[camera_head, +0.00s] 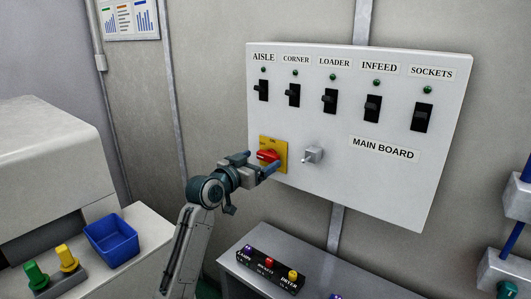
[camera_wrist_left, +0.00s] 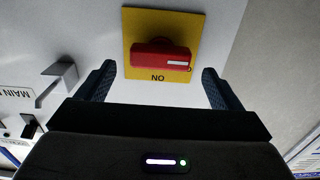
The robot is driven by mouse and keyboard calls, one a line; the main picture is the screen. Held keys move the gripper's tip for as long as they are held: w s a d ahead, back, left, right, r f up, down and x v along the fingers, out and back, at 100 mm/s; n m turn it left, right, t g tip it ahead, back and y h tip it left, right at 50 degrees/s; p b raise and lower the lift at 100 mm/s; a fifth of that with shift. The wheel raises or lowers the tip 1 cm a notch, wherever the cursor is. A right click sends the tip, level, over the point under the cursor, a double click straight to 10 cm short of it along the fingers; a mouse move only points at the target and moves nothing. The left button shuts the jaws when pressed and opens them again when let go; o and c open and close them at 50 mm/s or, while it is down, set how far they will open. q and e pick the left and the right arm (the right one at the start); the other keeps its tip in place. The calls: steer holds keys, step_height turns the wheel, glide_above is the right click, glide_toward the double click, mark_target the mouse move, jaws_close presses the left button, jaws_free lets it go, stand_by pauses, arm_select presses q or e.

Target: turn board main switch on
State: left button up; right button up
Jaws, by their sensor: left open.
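The main switch is a red rotary handle (camera_head: 268,155) on a yellow plate (camera_head: 281,150) at the lower left of the white main board (camera_head: 350,200). In the left wrist view the red handle (camera_wrist_left: 160,57) lies crosswise, its white mark at the right end. The word ON shows upside down on the plate (camera_wrist_left: 190,20), below the handle. My left gripper (camera_head: 259,162) is open in front of the plate. In the left wrist view its fingers (camera_wrist_left: 158,88) stand either side of the handle, with gaps. My right gripper is not in view.
A grey bracket (camera_head: 313,156) juts from the board right of the yellow plate. Several black toggle switches (camera_head: 330,101) line the board above. A black button box (camera_head: 262,269) sits on the bench below. A blue bin (camera_head: 112,241) stands at the left.

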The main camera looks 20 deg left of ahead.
mark_target(266, 156)
arm_select(q)
steer(key=shift+p+x, duration=0.35)
steer(key=shift+x, duration=1.25)
steer(key=c, duration=1)
